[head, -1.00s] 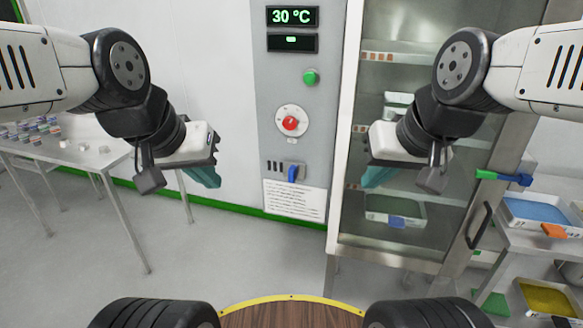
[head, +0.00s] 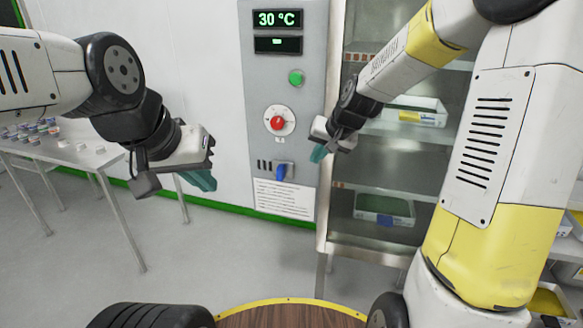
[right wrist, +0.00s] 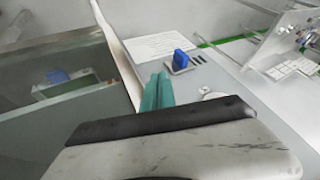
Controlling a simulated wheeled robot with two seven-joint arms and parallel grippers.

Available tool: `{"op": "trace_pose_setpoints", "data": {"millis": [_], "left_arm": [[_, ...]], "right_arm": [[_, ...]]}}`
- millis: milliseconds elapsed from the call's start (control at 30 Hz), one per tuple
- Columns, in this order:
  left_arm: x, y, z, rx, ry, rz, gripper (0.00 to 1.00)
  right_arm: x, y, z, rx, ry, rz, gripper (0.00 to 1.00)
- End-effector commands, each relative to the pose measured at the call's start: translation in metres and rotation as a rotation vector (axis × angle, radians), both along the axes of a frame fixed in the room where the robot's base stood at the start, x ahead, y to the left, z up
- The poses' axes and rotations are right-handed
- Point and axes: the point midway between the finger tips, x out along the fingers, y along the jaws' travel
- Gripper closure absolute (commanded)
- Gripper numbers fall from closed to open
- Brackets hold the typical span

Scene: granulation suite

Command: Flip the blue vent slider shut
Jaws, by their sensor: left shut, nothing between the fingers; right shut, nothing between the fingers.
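The blue vent slider (head: 281,172) sits low on the grey control panel, beside dark vent slots (head: 264,165) and above a white printed sheet. It also shows in the right wrist view as a blue knob (right wrist: 181,59) near the same slots. My right gripper (head: 318,154) is shut and empty, with teal fingers, a little right of the slider in the head view. In the right wrist view its fingertips (right wrist: 158,82) are apart from the slider. My left gripper (head: 203,181) is shut and empty, left of the panel.
A red dial (head: 278,123), a green button (head: 296,77) and a 30 °C display (head: 279,19) are above the slider. A glass-fronted cabinet (head: 322,215) with trays stands right of the panel. A table (head: 75,156) with small items is at left.

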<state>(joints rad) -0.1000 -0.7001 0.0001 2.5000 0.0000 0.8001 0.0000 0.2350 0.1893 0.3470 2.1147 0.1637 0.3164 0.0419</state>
Motion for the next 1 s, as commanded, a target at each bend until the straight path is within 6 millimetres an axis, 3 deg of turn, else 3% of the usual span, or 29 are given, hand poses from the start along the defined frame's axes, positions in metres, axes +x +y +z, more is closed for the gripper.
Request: {"op": "trace_pose_setpoints", "data": {"millis": [200,733,1000], "left_arm": [[0.0,0.0,0.0,0.0,0.0,0.0,1.0],[0.0,0.0,0.0,0.0,0.0,0.0,1.0],[0.0,0.0,0.0,0.0,0.0,0.0,1.0]], "right_arm": [[0.03,0.006,-0.027,0.062,0.009,-0.036,1.0],[0.036,0.009,-0.034,0.074,0.009,-0.043,1.0],[0.057,0.024,-0.07,0.074,0.012,-0.04,1.0]]}}
